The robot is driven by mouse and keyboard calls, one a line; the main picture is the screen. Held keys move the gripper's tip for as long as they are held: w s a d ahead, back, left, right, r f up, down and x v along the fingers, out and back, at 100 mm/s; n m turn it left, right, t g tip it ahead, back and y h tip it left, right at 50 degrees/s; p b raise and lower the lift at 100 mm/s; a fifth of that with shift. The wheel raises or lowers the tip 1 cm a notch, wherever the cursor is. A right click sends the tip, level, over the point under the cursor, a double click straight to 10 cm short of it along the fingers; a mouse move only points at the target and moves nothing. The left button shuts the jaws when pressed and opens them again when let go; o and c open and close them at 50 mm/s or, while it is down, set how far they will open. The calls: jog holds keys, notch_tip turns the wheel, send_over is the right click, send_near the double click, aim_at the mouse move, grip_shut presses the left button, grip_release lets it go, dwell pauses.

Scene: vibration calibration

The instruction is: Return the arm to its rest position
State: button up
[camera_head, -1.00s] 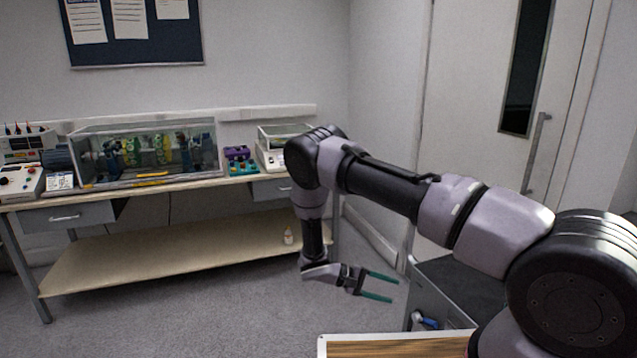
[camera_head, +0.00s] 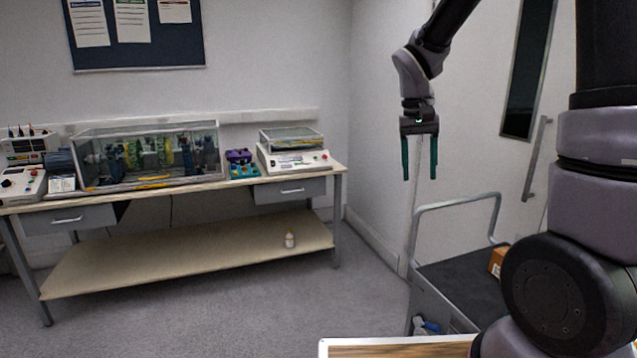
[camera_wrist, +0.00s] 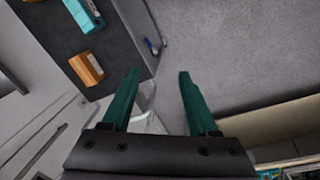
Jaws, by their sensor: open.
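My gripper (camera_head: 420,172) hangs at the upper right of the head view, its two green fingers pointing straight down. The fingers are apart and nothing is between them. The gripper is in the air in front of the white wall and door, above the dark cart. My upper arm stands upright at the right edge, and the forearm runs down to the gripper from the top of the picture. In the wrist view my gripper (camera_wrist: 158,88) shows both fingers spread and empty, with floor beyond them.
The dark cart (camera_head: 450,280) bears an orange-brown box (camera_head: 497,260); the box also shows in the wrist view (camera_wrist: 87,68).

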jog(key=s+d+r+m+t+y, duration=0.2)
jog(key=s+r+t, duration=0.5)
jog(key=s+r, duration=0.6)
jog(key=shift+s+r+y, duration=0.25)
jog(key=shift+s+y, duration=0.45)
jog(key=shift+s, duration=0.3)
